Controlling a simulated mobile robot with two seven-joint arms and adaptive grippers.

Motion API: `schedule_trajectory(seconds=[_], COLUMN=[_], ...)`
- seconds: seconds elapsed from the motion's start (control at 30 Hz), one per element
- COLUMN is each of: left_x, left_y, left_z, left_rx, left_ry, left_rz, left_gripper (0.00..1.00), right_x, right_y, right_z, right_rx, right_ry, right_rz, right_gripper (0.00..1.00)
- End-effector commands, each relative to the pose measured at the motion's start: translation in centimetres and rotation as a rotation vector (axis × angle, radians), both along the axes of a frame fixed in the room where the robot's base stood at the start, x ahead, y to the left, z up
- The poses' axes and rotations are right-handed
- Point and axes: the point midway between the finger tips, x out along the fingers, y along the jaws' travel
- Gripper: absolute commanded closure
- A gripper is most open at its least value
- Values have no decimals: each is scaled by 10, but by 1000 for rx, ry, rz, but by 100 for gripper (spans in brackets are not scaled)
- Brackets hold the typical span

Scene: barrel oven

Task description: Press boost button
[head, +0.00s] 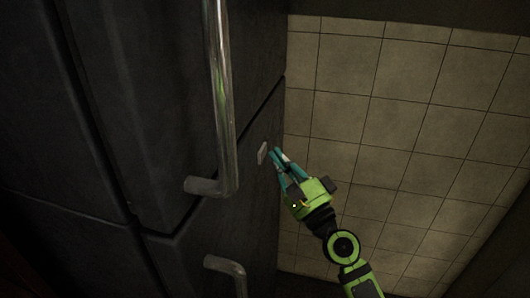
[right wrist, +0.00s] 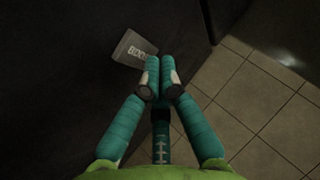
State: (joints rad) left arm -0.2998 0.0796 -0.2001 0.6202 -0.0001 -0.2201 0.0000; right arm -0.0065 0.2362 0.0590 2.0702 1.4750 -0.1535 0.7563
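The boost button (head: 262,153) is a small light grey plate on the dark front, near its right edge, in the head view. In the right wrist view the same plate (right wrist: 133,49) carries partly hidden lettering starting with "BOO". My right gripper (head: 279,155), green with teal fingers, is just right of the plate. In the right wrist view its fingertips (right wrist: 159,63) are together with nothing between them, overlapping the plate's lower right edge. I cannot tell whether they touch it. My left gripper is not in view.
A long metal handle (head: 221,100) stands out from the dark front left of the button. A second handle (head: 228,264) is below it. The tiled floor (head: 400,120) to the right is clear.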

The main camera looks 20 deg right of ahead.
Motion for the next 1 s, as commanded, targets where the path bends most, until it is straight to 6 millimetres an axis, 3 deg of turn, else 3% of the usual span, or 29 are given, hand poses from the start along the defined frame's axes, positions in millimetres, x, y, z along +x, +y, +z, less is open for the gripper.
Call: schedule_trajectory(seconds=[1.0], left_x=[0], left_y=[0], left_z=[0], left_rx=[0], left_ry=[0], left_rz=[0], left_gripper=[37], right_x=[4], right_y=[6], right_z=[0], right_rx=[-1], right_ry=[0], right_rz=[0], right_gripper=[100])
